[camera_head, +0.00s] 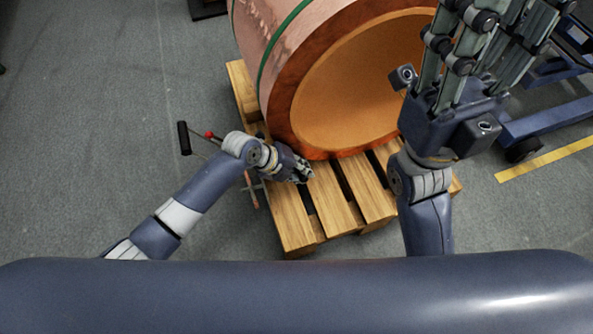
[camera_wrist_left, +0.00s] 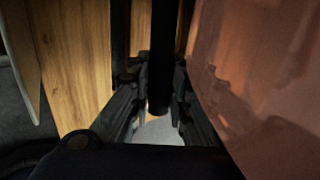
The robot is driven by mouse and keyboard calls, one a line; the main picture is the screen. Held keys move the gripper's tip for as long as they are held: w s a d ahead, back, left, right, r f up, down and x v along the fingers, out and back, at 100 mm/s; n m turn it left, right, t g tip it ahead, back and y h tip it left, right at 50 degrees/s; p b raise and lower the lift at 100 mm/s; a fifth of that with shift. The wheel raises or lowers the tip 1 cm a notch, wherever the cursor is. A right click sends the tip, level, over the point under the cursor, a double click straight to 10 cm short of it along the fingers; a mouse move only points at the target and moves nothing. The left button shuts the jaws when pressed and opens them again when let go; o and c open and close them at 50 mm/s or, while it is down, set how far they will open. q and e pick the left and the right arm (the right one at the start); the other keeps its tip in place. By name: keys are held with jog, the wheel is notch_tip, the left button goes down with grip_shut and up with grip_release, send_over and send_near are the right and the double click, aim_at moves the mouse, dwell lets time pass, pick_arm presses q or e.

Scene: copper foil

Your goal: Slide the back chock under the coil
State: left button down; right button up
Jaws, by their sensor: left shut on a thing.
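The large copper coil (camera_head: 290,112) lies on its side on a wooden pallet (camera_head: 297,222), its open end facing me. It also shows as a copper surface in the left wrist view (camera_wrist_left: 262,70). My left gripper (camera_head: 302,174) is low at the coil's near lower edge, over the pallet slats. In the left wrist view its fingers (camera_wrist_left: 158,92) are on either side of a dark rod (camera_wrist_left: 158,50), close beside the coil. I cannot tell whether the rod belongs to the back chock; no chock shows clearly. My right gripper (camera_head: 480,45) is raised right of the coil, open and empty.
A black handle (camera_head: 183,138) and a red knob (camera_head: 209,134) stand out left of the pallet, partly behind my left arm. A blue wheeled frame (camera_head: 545,122) stands at the right near a yellow floor line (camera_head: 545,162). The grey floor at left is clear.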

pick_arm(q)
jog(key=shift+s+d, duration=0.15)
jog(key=c, duration=1.4)
grip_release()
jog(key=shift+f, duration=0.1)
jog(key=v, duration=1.2)
